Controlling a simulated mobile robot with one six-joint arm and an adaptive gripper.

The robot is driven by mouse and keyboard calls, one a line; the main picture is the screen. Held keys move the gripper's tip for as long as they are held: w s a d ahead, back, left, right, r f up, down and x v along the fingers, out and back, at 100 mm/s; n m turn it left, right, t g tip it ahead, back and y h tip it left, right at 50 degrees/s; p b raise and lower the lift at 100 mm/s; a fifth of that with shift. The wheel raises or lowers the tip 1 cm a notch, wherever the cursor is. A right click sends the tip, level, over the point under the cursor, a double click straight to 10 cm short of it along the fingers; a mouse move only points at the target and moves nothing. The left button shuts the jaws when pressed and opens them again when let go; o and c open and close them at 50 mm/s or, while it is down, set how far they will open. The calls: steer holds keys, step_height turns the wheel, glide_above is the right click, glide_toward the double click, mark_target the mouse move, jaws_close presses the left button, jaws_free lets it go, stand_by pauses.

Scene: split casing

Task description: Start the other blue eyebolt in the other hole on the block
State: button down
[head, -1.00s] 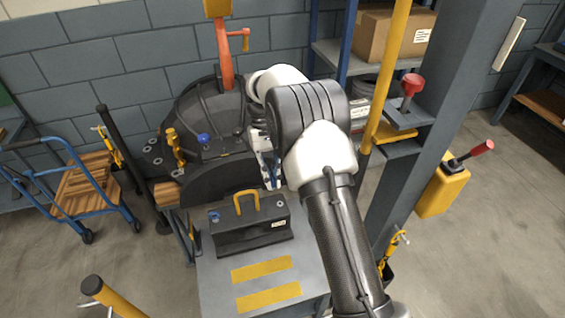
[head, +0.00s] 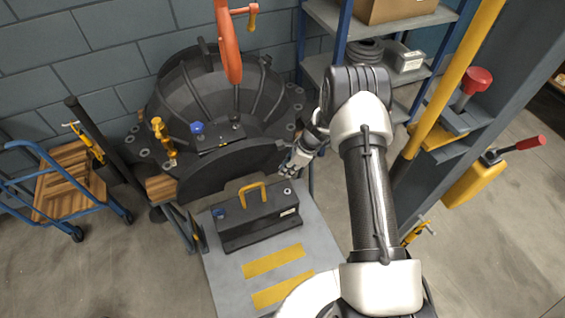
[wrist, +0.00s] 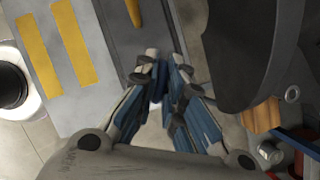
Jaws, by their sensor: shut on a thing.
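The black block (head: 257,229) with a yellow handle lies on the grey table. A blue eyebolt (head: 219,213) stands at its left end, and a small dark hole (head: 287,190) shows at its right end. Another blue piece (head: 197,128) is on a small dark plate on the casing behind. My gripper (head: 291,166) is beyond and above the block's right end, apart from it. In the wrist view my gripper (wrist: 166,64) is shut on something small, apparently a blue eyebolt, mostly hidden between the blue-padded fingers.
The large ribbed black casing (head: 190,90) rises behind the block. The grey table (head: 225,275) has two yellow strips and clear room in front. A yellow post (head: 455,75) stands to the right, and a wooden-topped cart (head: 65,190) to the left.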

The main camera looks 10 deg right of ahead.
steer(key=shift+d+f+b, duration=0.1)
steer(key=shift+f+b, duration=2.8)
steer(key=shift+f, duration=1.5)
steer(key=n+b, duration=0.2)
steer(key=b, duration=0.1)
steer(key=shift+w+f+g, duration=0.15)
steer(key=shift+f+g, duration=0.15)
steer(key=shift+g, duration=0.1)
steer(key=n+b, duration=0.1)
steer(key=n, duration=0.1)
steer(key=n+g+b, duration=0.1)
steer(key=n+b, duration=0.1)
steer(key=shift+f+g, duration=0.15)
steer(key=shift+g, duration=0.15)
steer(key=shift+n+g+b, duration=0.4)
steer(key=shift+n+b, duration=0.15)
steer(key=shift+n, duration=0.55)
steer(key=n, duration=0.1)
steer(key=r+n+g+h, duration=0.1)
steer(key=n, duration=0.1)
steer(key=shift+p, duration=0.4)
steer(key=shift+f, duration=0.85)
